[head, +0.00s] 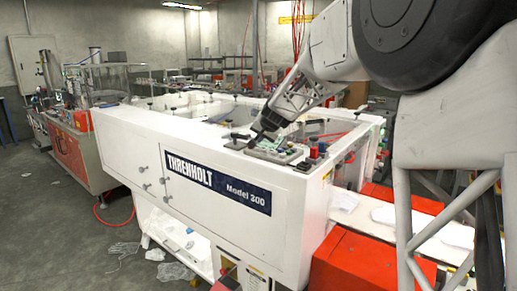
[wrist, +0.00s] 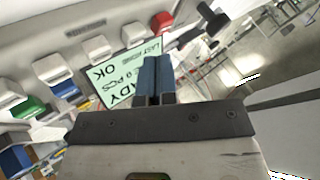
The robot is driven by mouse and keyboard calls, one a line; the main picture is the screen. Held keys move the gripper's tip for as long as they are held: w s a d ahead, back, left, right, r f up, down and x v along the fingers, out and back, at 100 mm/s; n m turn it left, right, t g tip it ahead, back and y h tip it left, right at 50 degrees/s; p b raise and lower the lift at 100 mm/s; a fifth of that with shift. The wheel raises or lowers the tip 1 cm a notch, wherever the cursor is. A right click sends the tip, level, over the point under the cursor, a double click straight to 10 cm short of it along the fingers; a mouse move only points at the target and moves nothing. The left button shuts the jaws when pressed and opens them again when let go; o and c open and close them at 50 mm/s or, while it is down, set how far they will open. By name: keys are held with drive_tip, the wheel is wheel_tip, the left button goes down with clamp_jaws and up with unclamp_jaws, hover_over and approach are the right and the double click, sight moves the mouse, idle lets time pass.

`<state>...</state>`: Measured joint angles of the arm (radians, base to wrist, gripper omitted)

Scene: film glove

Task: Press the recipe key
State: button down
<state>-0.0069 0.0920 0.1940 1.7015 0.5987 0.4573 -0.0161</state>
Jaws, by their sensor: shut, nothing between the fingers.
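The control panel (head: 287,158) sits on top of the white Threnholt machine. In the wrist view its lit display (wrist: 115,82) shows upside-down text including "OK" and "PCS". Light keys (wrist: 98,46) line the display's far side, and some keys to the left have blue or green fronts (wrist: 33,108). No key label is readable, so I cannot tell which is the recipe key. My gripper (wrist: 154,62) is shut and empty, with its blue fingers in front of the display's right part. In the head view, my gripper (head: 262,137) is over the panel; contact cannot be told.
A red button (wrist: 161,20) and a black knob (wrist: 211,20) stand past my fingers in the wrist view. A black handle (head: 236,138) is left of the panel. Red and green buttons (head: 318,151) stand to its right. The machine's white front cover (head: 130,140) extends left.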

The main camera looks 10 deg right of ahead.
drive_tip(key=shift+f, duration=0.85)
idle(1.9)
drive_tip(key=shift+r, duration=0.8)
drive_tip(key=shift+r, duration=0.1)
drive_tip(key=shift+r, duration=2.45)
